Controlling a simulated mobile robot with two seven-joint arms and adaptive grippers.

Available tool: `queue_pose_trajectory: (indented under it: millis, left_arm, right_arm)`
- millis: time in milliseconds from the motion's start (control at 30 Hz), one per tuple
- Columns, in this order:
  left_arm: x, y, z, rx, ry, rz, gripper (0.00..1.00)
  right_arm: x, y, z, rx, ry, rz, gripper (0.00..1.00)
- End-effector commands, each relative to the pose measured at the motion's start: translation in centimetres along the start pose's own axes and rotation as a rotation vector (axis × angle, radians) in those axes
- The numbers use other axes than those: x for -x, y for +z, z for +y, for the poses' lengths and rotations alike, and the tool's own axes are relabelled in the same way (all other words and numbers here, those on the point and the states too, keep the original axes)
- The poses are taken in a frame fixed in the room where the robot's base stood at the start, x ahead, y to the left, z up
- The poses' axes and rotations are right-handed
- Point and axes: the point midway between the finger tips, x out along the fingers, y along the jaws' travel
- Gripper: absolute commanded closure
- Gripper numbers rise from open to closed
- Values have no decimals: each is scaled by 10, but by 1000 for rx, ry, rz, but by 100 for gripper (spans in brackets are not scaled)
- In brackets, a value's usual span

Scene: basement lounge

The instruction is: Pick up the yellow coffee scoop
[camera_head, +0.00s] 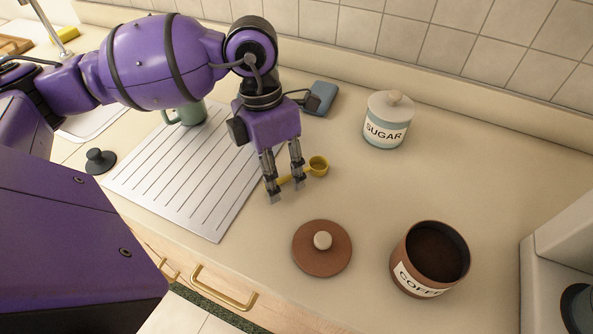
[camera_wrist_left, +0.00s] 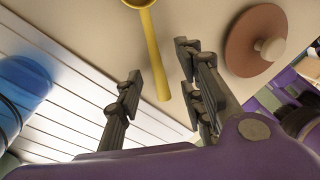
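The yellow coffee scoop (camera_head: 318,165) lies on the counter, to the right of the ridged drainer. Its round bowl shows and its handle is partly hidden by my left gripper. My left gripper (camera_head: 287,189) points down over the handle with its fingers apart and empty. In the left wrist view the scoop's handle (camera_wrist_left: 155,57) runs between the two open fingers of the left gripper (camera_wrist_left: 160,62), with a gap on each side. I cannot tell whether the fingertips touch the counter. My right gripper is not in view.
A brown lid (camera_head: 319,262) with a pale knob and an open coffee canister (camera_head: 432,252) stand in front and to the right. A sugar jar (camera_head: 386,125) and a blue sponge-like block (camera_head: 321,98) are behind. The metal drainer (camera_head: 178,190) lies left, with a green mug (camera_head: 188,114).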

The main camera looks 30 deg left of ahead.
Motion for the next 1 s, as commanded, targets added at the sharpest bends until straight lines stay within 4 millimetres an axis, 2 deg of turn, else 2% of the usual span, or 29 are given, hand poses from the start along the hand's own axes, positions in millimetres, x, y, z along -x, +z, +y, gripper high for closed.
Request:
queue_pose_trajectory:
  millis: [233, 500, 833, 1000]
  left_arm:
    - [-2, 0, 0, 0, 0, 0, 64]
    - [-2, 0, 0, 0, 0, 0, 100]
    - [-1, 0, 0, 0, 0, -1, 100]
    - [8, 1, -1, 0, 2, -2, 100]
  right_arm:
    - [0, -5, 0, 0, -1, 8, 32]
    - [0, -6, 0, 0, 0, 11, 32]
    - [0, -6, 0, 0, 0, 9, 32]
    - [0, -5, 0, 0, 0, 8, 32]
